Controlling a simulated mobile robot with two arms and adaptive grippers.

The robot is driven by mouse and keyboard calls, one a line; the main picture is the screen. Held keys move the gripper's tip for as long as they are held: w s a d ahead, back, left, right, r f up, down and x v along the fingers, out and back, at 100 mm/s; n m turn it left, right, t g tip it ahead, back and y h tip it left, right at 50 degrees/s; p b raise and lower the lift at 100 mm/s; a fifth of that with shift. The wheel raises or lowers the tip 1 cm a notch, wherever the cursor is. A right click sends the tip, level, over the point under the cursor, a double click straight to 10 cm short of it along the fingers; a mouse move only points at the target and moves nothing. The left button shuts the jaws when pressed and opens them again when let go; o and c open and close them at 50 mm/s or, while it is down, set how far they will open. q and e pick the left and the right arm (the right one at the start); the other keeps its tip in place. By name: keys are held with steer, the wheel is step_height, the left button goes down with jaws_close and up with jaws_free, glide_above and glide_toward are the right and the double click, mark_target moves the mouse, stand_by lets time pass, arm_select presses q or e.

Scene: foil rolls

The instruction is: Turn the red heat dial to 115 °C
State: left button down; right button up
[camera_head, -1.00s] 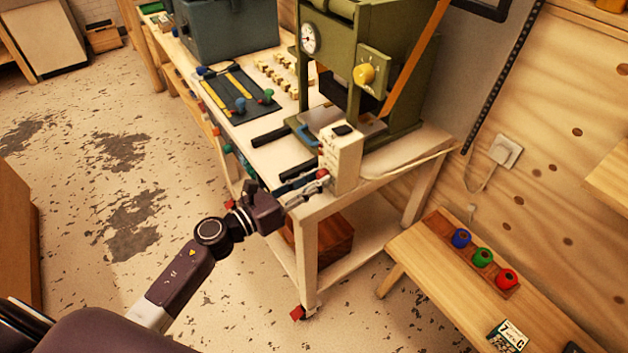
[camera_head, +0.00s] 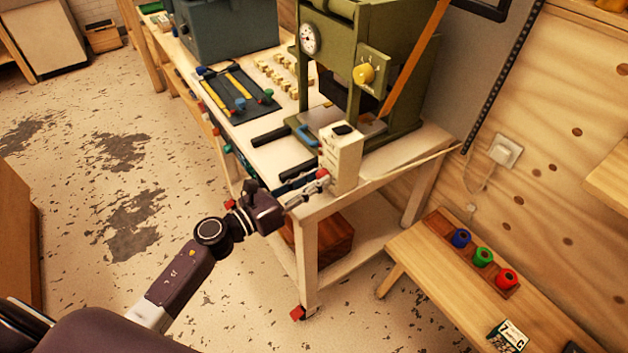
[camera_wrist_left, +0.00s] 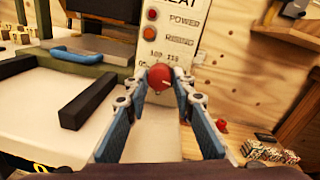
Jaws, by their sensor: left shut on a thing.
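The red heat dial (camera_wrist_left: 160,76) is on the front of a cream control box (camera_head: 343,155). In the left wrist view, the box panel reads HEAT, POWER and RISING, with 100 and 115 printed just above the dial. A pale mark shows on the dial's face, but I cannot tell exactly which number it points to. My left gripper (camera_wrist_left: 160,84) is shut on the dial, one fingertip on each side. In the head view, my left gripper (camera_head: 313,186) reaches the box from the front left, and its fingers partly hide the dial. My right gripper is out of view.
A green press with a yellow knob (camera_head: 364,74) stands behind the box on the white table (camera_head: 385,180). Dark bars (camera_wrist_left: 95,100) lie left of the dial. A low wooden bench (camera_head: 440,275) with blue, green and red rolls is at right.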

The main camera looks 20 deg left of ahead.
arm_select(q)
steer(key=c, duration=1.6)
jaws_free()
steer(key=v, duration=1.2)
